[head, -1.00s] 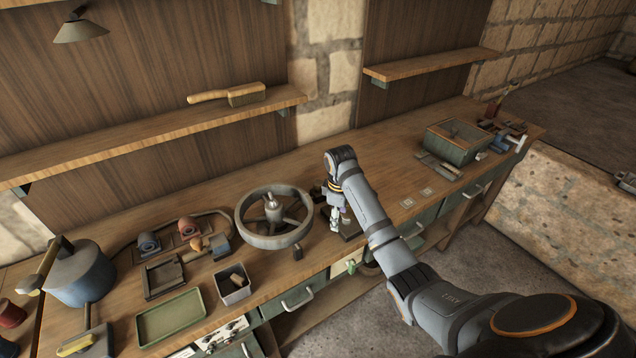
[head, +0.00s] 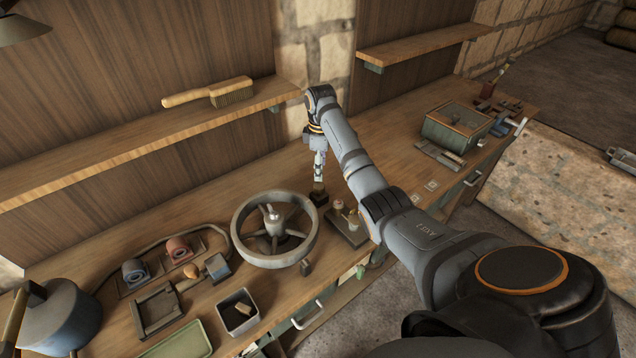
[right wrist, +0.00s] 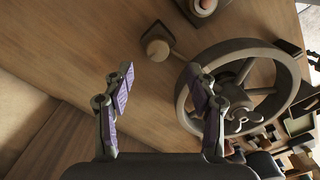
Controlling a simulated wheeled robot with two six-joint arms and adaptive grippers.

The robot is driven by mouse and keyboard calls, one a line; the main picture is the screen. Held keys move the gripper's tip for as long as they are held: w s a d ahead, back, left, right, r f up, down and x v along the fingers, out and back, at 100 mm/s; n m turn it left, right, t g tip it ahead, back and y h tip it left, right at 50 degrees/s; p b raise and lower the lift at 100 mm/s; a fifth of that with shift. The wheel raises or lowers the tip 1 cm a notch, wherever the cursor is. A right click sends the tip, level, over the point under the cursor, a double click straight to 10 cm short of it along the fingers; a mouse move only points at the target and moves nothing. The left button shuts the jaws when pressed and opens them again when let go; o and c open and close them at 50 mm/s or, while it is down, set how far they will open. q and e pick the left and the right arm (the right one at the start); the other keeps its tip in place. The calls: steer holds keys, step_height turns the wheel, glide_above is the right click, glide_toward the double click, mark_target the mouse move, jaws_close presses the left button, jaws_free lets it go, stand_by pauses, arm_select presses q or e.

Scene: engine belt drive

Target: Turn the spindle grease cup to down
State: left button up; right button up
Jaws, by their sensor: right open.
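A small round-topped cup (head: 318,186) stands on a dark block beside the large spoked wheel. In the right wrist view, a pale round cap (right wrist: 157,50) with a short bar shows beside the wheel's rim. It looks like the grease cup, but I cannot tell for certain. My right gripper (head: 320,177) points down just above the cup. In the right wrist view, its two fingers (right wrist: 162,78) are apart with nothing between them, and the cap lies beyond their tips. How the cup is turned is unclear. My left gripper is out of view.
The spoked wheel (head: 234,226) stands close beside the gripper. A dark plate with small posts (head: 348,232) lies in front of it. A shelf (head: 150,133) with a brush (head: 232,93) hangs behind.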

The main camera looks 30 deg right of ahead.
mark_target(319, 185)
step_height(319, 185, down, 4)
steer(key=shift+w+p, duration=0.15)
steer(key=shift+p, duration=0.25)
step_height(319, 185, down, 4)
steer(key=shift+w+f, duration=0.15)
steer(key=shift+f, duration=0.35)
steer(key=shift+c, duration=0.8)
steer(key=c, duration=0.7)
steer(key=shift+c, duration=1.3)
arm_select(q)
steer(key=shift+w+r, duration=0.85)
